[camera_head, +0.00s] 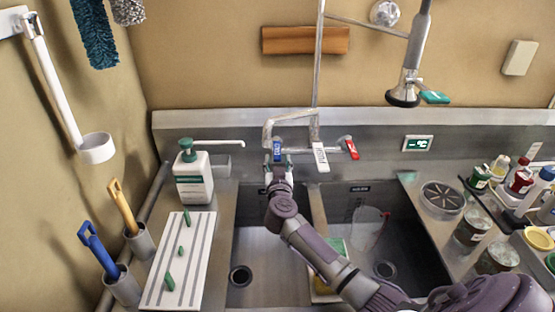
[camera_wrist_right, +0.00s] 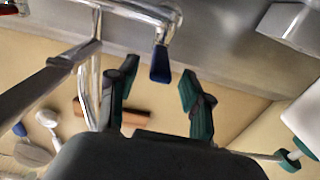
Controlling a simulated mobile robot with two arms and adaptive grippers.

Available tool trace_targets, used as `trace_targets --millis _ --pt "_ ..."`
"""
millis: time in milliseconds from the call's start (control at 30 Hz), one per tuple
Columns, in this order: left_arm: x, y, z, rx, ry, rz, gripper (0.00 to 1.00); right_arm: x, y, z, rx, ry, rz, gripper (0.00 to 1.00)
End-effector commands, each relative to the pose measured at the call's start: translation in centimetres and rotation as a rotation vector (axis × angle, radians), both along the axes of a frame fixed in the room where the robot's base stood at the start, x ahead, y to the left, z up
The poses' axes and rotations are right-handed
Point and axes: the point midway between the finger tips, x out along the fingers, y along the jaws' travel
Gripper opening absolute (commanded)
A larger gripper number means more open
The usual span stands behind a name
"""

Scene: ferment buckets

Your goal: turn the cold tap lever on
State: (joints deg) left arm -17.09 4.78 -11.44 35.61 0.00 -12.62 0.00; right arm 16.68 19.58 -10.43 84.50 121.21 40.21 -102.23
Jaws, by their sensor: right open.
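The cold tap lever is the blue-marked handle (camera_head: 277,150) on the left of the wall tap, and it hangs down. The wrist view shows the blue lever (camera_wrist_right: 160,64) in line with the gap between my fingers, with space on both sides. My right gripper (camera_head: 277,163) is just in front of and below this lever in the head view, partly overlapping it. In the wrist view the right gripper's green-padded fingers (camera_wrist_right: 158,76) are apart with nothing held. Whether a finger touches the lever cannot be told. My left gripper is not in view.
A white-marked lever (camera_head: 320,157) and a red lever (camera_head: 351,148) sit to the right. Metal pipes (camera_head: 290,118) rise around the tap. A soap bottle (camera_head: 193,176) stands left of the sink. The double sink (camera_head: 262,258) lies below my arm.

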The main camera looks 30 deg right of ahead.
Motion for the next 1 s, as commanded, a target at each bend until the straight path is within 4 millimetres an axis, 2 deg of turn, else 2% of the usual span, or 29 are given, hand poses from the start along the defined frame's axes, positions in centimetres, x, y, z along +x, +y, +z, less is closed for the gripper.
trace_targets --millis 33,133,500,800,1000 --pt "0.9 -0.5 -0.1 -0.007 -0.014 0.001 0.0 0.6 -0.4 -0.1 -0.001 0.0 -0.001 0.5" --pt "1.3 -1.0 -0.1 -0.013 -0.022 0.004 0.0 1.3 -0.8 0.0 -0.001 0.0 0.0 0.5" --pt "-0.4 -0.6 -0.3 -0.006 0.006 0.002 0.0 1.7 -1.0 0.0 -0.001 -0.001 0.001 0.5" --pt "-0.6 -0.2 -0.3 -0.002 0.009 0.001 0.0 1.7 -1.0 0.0 0.0 0.0 0.001 0.0" --pt "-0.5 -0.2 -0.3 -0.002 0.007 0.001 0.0 1.7 -1.0 0.0 0.0 0.0 0.001 0.0"
